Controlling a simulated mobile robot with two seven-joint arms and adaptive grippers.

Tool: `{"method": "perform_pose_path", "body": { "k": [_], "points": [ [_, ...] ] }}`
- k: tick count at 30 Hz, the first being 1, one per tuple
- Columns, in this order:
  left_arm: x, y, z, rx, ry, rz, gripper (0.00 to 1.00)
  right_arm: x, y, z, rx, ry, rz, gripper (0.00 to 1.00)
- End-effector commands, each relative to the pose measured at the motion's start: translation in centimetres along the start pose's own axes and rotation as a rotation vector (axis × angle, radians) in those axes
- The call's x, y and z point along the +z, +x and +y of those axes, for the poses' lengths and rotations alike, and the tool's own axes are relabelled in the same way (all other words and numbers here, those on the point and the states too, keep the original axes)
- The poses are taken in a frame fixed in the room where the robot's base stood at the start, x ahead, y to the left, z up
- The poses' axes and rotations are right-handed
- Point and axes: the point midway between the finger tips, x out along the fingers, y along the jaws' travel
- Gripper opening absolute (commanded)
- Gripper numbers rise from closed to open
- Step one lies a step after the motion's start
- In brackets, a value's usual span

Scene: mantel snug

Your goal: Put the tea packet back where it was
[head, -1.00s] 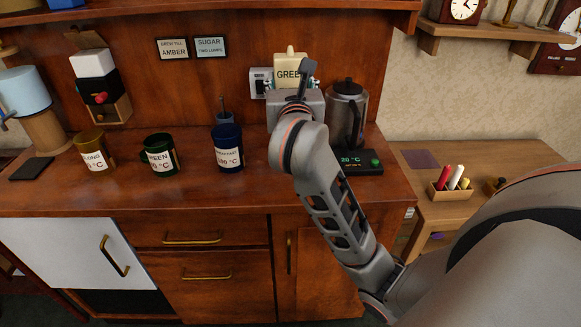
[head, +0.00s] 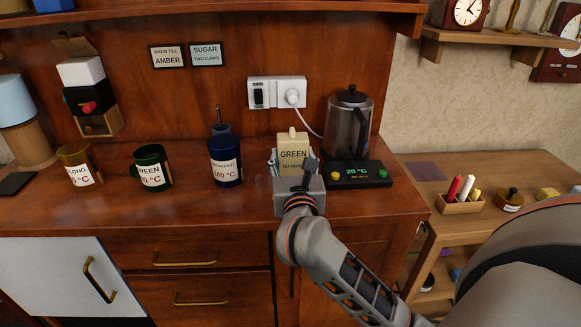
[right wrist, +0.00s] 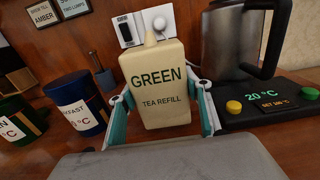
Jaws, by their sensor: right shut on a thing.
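The tea packet (head: 293,148) is a cream block with a small top nub, labelled "GREEN TEA REFILL". It stands upright just left of the kettle base, low over the wooden counter. My right gripper (head: 292,163) is shut on it, with one teal-padded finger on each side. The packet (right wrist: 155,85) also shows in the right wrist view between the fingers. Its lower end is hidden behind my gripper, so I cannot tell whether it touches the counter. My left gripper is not in view.
The kettle (head: 348,125) stands on a black base (head: 360,174) reading 20 °C, right of the packet. A blue mug (head: 225,162), a green mug (head: 152,168) and an olive mug (head: 78,166) stand to the left. A socket (head: 277,92) is behind. The counter front (head: 180,208) is clear.

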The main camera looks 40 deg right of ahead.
Motion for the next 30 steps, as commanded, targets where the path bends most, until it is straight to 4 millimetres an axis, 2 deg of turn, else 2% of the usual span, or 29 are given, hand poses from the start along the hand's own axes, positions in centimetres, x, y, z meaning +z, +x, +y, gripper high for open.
{"method": "perform_pose_path", "body": {
  "k": [1, 4, 9, 18, 19, 21, 30],
  "points": [
    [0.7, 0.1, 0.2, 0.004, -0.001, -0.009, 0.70, -1.4, 0.0, 0.0, 0.000, -0.006, 0.005, 0.26],
    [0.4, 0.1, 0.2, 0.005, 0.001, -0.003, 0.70, -2.2, 0.0, 0.0, 0.000, -0.002, 0.003, 0.26],
    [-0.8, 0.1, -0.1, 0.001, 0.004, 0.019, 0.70, -2.1, 0.0, 0.0, 0.000, 0.002, -0.002, 0.26],
    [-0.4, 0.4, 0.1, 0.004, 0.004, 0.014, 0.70, -2.6, 0.0, 0.0, 0.000, 0.001, 0.000, 0.26],
    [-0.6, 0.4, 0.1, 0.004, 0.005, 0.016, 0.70, -2.6, 0.0, 0.0, 0.000, 0.001, -0.001, 0.54],
    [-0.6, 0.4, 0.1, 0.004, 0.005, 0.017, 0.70, -2.5, 0.0, 0.0, 0.000, 0.002, -0.001, 0.66],
    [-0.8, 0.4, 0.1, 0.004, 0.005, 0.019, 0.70, -2.4, 0.0, 0.0, 0.000, 0.002, -0.001, 0.66]
  ]
}}
